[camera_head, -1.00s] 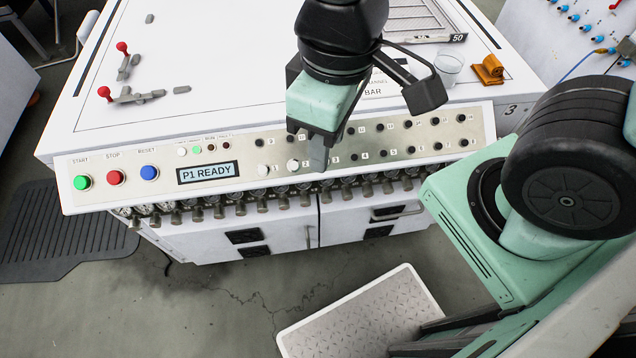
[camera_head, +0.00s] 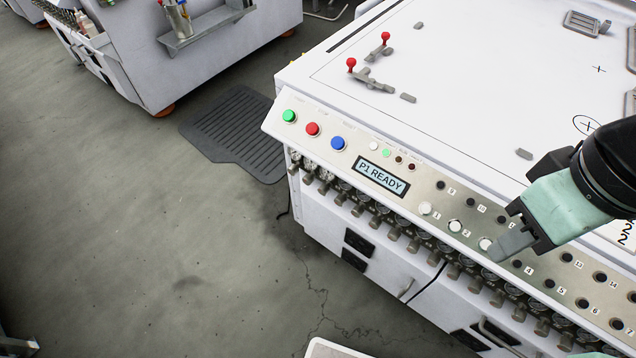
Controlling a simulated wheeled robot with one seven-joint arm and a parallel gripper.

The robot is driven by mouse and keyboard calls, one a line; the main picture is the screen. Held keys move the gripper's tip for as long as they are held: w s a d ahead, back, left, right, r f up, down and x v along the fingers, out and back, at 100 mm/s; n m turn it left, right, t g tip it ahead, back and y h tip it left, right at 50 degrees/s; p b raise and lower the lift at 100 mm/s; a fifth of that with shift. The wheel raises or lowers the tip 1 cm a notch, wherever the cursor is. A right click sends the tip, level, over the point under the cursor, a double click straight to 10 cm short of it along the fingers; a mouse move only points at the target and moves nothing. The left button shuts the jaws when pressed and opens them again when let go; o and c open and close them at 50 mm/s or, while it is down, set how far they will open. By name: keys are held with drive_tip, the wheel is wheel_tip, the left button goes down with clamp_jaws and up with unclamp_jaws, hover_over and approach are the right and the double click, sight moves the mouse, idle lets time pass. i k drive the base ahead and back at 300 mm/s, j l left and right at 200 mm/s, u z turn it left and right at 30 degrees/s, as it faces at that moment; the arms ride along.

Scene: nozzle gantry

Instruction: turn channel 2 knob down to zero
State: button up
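The slanted control panel (camera_head: 350,165) runs along the front of the white machine, with a screen (camera_head: 382,178) reading "P1 READY". The round white button marked 2 (camera_head: 455,226) sits between a white button marked 1 (camera_head: 425,208) and a third white one (camera_head: 485,244). Below the panel edge hangs a row of gauges with grey knobs (camera_head: 393,233); I cannot read which knob belongs to channel 2. My gripper (camera_head: 508,242) points down-left at the panel, its grey tip close beside the third white button. Contact and finger opening cannot be made out. I see nothing held.
Green (camera_head: 289,116), red (camera_head: 312,129) and blue (camera_head: 338,143) buttons sit at the panel's left end. Red-tipped toggle clamps (camera_head: 370,75) stand on the white top. A dark floor mat (camera_head: 235,130) lies left of the machine. Open floor stretches across the lower left.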

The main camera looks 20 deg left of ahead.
sight(308, 179)
drive_tip(key=u, duration=0.45)
drive_tip(key=l+u, duration=0.1)
drive_tip(key=u, duration=0.3)
drive_tip(key=k+u, duration=0.1)
drive_tip(key=u, duration=0.35)
drive_tip(key=l+u, duration=0.1)
drive_tip(key=u, duration=0.35)
